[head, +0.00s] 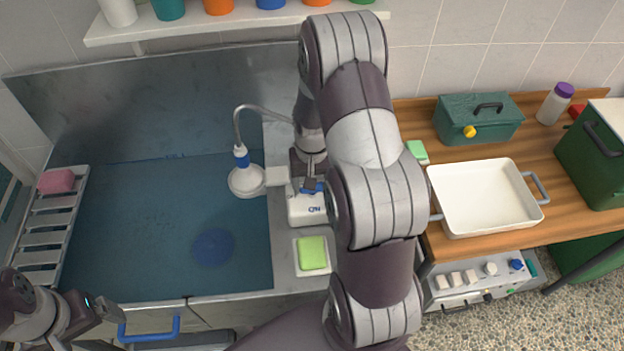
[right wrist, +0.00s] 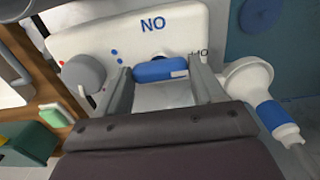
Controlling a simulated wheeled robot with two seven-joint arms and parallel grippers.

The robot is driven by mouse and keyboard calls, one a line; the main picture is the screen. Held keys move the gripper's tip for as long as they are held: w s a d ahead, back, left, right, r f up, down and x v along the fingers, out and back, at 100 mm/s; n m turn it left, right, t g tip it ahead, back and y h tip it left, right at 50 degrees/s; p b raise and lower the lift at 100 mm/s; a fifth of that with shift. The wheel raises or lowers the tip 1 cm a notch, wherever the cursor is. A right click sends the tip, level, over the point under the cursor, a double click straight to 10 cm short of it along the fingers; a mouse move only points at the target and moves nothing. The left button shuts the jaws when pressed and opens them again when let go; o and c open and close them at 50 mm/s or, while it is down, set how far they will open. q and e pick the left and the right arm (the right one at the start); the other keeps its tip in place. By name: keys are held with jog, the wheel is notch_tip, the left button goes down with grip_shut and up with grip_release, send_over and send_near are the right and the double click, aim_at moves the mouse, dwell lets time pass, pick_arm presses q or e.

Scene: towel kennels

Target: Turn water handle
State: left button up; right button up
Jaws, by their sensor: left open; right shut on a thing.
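The water handle is a blue bar (right wrist: 160,70) on a white box (right wrist: 85,38) marked "NO". In the head view the white box (head: 305,208) sits on the tub's right rim, and a bit of the blue handle (head: 318,188) shows under my right gripper (head: 308,183). In the right wrist view my right gripper (right wrist: 163,84) is shut on the blue handle, one finger on each side. A round grey knob (right wrist: 84,74) is left of the fingers. My left gripper (head: 106,312) is open and empty at the lower left, near the tub's front edge.
A shower head (head: 246,180) with a hose hangs beside the white box over the steel tub (head: 130,215). A green sponge (head: 312,252) lies on the rim. A white tray (head: 480,195) and a green toolbox (head: 478,118) stand on the wooden counter at right.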

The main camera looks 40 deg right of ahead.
dwell(0.5)
jog(key=o, duration=1)
jog(key=shift+o, duration=0.2)
notch_tip(320, 180, up, 13)
jog(key=b, duration=0.1)
jog(key=shift+f+b, duration=0.15)
jog(key=shift+b, duration=0.25)
jog(key=s+a+f+n, duration=0.1)
jog(key=s+a+n, duration=0.2)
jog(key=a, duration=0.4)
jog(key=s+a+f+n+t, duration=0.1)
jog(key=s+a+f+n, duration=0.1)
jog(key=s+a, duration=0.3)
jog(key=shift+s+a+f+n, duration=0.3)
jog(key=shift+a+n, duration=0.1)
jog(key=shift+a, duration=0.75)
